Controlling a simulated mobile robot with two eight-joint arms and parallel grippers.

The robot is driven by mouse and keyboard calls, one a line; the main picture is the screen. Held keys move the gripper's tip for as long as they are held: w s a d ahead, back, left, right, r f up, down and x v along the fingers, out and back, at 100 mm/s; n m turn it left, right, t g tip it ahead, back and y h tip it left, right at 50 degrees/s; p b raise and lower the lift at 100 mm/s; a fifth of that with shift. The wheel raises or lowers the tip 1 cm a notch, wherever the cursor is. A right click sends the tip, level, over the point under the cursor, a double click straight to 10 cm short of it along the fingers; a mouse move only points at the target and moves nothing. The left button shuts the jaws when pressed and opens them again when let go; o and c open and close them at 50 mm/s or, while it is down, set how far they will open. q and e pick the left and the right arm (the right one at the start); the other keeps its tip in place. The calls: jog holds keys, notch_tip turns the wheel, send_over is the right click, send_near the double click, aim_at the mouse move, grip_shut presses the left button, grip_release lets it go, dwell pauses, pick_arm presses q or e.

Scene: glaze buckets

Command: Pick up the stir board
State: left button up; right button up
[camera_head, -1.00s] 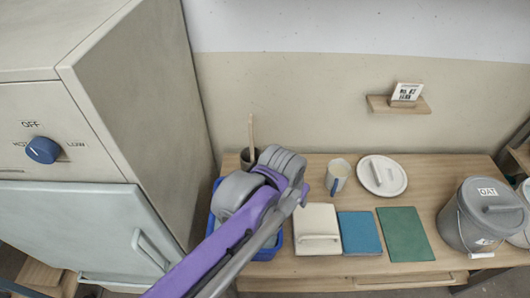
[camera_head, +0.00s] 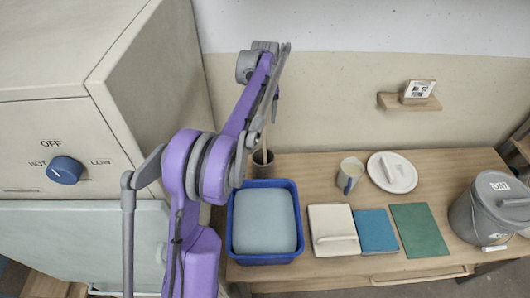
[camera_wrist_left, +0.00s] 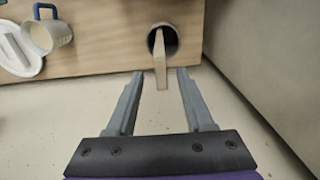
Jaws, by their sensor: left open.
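The stir board (camera_head: 264,142) is a thin wooden stick standing upright in a dark cup (camera_head: 262,168) at the back left of the table. My left arm partly covers it in the head view. In the left wrist view the stir board (camera_wrist_left: 160,58) rises out of the cup (camera_wrist_left: 171,37), with its free end between the tips of my left gripper (camera_wrist_left: 160,74). The left gripper is open, with a gap showing on both sides of the board. My right gripper is not in view.
A blue tub (camera_head: 234,252) with a grey-blue content stands in front of the cup. A mug (camera_head: 348,173), a lid (camera_head: 377,171), a cream block (camera_head: 325,221), blue and green tiles (camera_head: 414,231) and a grey bucket (camera_head: 474,224) stand rightward. A cabinet (camera_head: 165,100) is close at left.

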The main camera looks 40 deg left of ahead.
aim_at(265, 135)
pick_arm(q)
jog(key=f, duration=0.8)
jog(key=shift+s+d, duration=0.2)
jog(key=shift+s, duration=0.1)
grip_shut()
dwell(1.1)
